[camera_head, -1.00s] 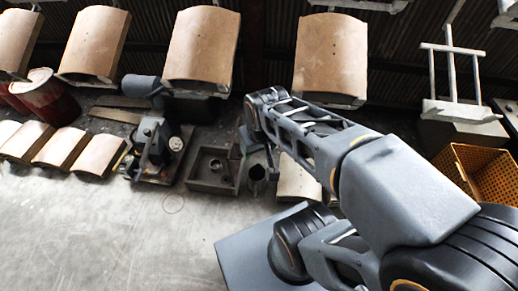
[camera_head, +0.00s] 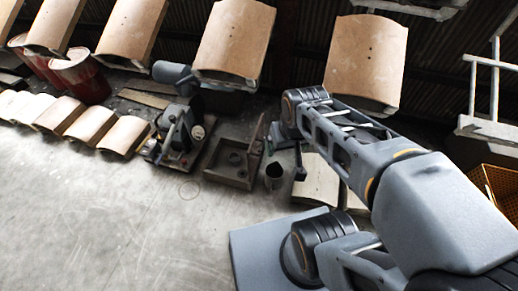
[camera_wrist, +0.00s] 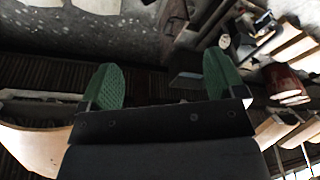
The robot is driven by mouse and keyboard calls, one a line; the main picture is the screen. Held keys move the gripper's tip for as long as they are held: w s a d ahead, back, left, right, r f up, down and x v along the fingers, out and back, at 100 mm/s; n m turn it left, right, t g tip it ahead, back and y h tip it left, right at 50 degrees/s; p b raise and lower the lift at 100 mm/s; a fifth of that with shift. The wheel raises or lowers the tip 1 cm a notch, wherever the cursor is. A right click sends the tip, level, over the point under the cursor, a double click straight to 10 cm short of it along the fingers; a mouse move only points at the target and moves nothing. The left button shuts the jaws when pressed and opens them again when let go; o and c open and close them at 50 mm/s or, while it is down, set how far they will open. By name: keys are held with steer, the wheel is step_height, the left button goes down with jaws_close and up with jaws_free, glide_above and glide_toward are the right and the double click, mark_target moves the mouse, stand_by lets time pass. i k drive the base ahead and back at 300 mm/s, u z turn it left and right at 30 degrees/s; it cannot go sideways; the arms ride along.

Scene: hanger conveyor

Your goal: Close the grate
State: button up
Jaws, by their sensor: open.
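No part is plainly a grate. The nearest match is a low square dark metal frame (camera_head: 222,172) on the floor in the head view, with a round fitting inside. A plate (camera_head: 257,136) stands raised at its right side; I cannot tell whether this is the grate. My gripper (camera_wrist: 160,82) shows in the wrist view with two green fingertips wide apart and nothing between them. The gripper appears apart from the frame and plate.
Curved tan panels (camera_head: 235,38) hang in a row at the back. A dark machine (camera_head: 178,138) stands left of the frame, a small can (camera_head: 274,176) right of it. Red drums (camera_head: 82,76) and curved tiles (camera_head: 125,135) are left. The concrete floor (camera_head: 100,220) in front is clear.

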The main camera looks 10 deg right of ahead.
mark_target(257, 147)
steer(key=u, duration=1.9)
steer(key=k, duration=0.8)
steer(key=z, duration=1.05)
steer(key=i, duration=0.35)
steer(key=u, duration=0.05)
